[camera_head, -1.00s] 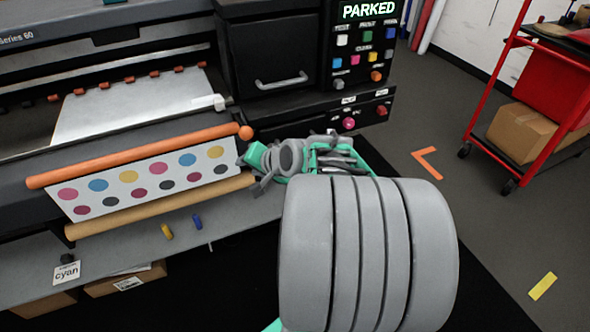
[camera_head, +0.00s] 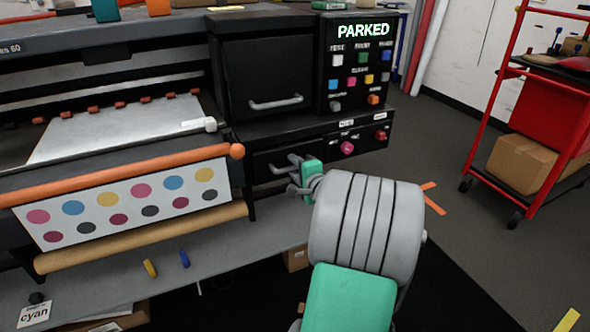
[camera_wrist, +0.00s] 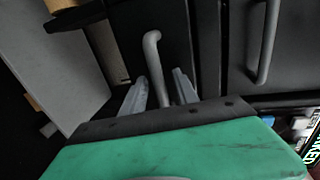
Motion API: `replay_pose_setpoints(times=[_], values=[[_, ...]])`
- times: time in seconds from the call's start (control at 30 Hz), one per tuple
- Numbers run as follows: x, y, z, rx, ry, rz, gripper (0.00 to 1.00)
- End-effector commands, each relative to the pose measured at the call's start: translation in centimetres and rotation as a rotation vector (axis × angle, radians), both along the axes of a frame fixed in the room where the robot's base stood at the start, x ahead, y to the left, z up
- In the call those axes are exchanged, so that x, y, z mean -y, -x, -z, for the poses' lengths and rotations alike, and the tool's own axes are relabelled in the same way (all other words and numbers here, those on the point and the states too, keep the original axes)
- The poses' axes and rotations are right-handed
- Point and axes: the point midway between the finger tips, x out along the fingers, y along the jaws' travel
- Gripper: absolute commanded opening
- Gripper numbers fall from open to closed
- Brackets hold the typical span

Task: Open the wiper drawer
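A low black drawer front (camera_head: 262,164) with a grey bar handle (camera_head: 276,168) sits in the printer's right end, below a larger black panel. It looks closed, flush with the body. My gripper (camera_head: 293,176) is in front of this drawer, at its handle. In the wrist view, my gripper (camera_wrist: 160,90) has its two grey fingers apart, one on each side of the drawer handle (camera_wrist: 152,48). A gap shows beside the handle, so the fingers do not look closed on it. I cannot read any label naming the drawer.
The larger panel (camera_head: 265,75) above has its own handle (camera_head: 276,103), also in the wrist view (camera_wrist: 268,40). A control panel (camera_head: 358,70) reads PARKED. Left are an orange bar (camera_head: 130,175) and a dotted print (camera_head: 125,200).

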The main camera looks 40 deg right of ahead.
Motion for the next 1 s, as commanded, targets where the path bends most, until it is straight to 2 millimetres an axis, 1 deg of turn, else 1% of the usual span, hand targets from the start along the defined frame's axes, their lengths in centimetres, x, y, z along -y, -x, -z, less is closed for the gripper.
replay_pose_setpoints(times=[0.1, 0.53, 1.0], values=[[0.00, 0.03, -0.02, 0.000, 0.000, 0.000, 0.36], [-0.03, 0.05, 0.01, -0.001, 0.000, -0.001, 0.01], [-0.04, 0.04, 0.02, -0.001, 0.000, -0.001, 0.00]])
